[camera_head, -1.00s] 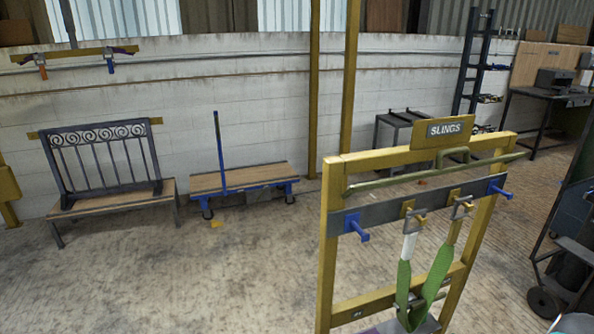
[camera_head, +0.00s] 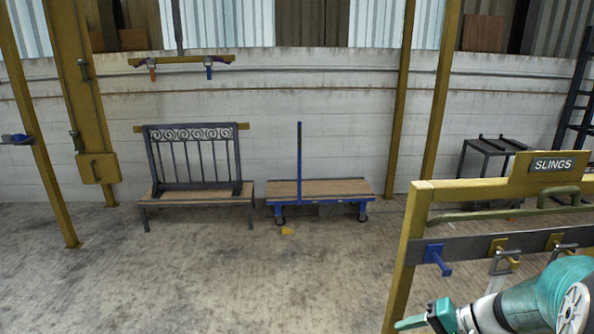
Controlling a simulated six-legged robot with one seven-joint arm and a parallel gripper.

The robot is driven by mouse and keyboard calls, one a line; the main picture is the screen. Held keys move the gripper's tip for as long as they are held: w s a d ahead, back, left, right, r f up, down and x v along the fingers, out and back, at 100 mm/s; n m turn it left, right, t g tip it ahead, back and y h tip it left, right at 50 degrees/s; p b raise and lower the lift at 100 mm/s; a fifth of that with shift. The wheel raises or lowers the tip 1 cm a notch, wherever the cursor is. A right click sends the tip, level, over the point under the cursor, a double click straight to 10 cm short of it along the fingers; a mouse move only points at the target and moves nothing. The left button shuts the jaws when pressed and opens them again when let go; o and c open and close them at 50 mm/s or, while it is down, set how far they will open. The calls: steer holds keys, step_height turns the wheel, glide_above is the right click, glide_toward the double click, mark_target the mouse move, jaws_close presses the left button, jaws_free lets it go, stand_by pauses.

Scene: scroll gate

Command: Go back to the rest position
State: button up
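My gripper (camera_head: 412,322) is at the bottom edge of the view, right of centre, at the end of my teal and white arm. It is in front of the yellow slings rack (camera_head: 399,280). One teal finger shows, pointing left; nothing shows held at its tip, and whether the fingers are apart cannot be told. The dark scroll gate panel (camera_head: 194,133) stands upright on a wooden-topped bench (camera_head: 200,195) at the left, far from my gripper. My arm covers the lower part of the rack.
A blue cart (camera_head: 320,188) with a wooden deck and upright handle stands right of the bench. A yellow lifting beam (camera_head: 180,60) with hooks hangs above the panel. Yellow posts (camera_head: 400,90) stand behind.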

steer(key=s+a+r+n+t+h, duration=0.1)
steer(key=s+a+r+n+h, duration=0.4)
steer(key=s+a+r+h, duration=0.4)
steer(key=shift+s+a+r, duration=0.9)
steer(key=shift+s+r, duration=0.9)
steer(key=shift+s, duration=0.4)
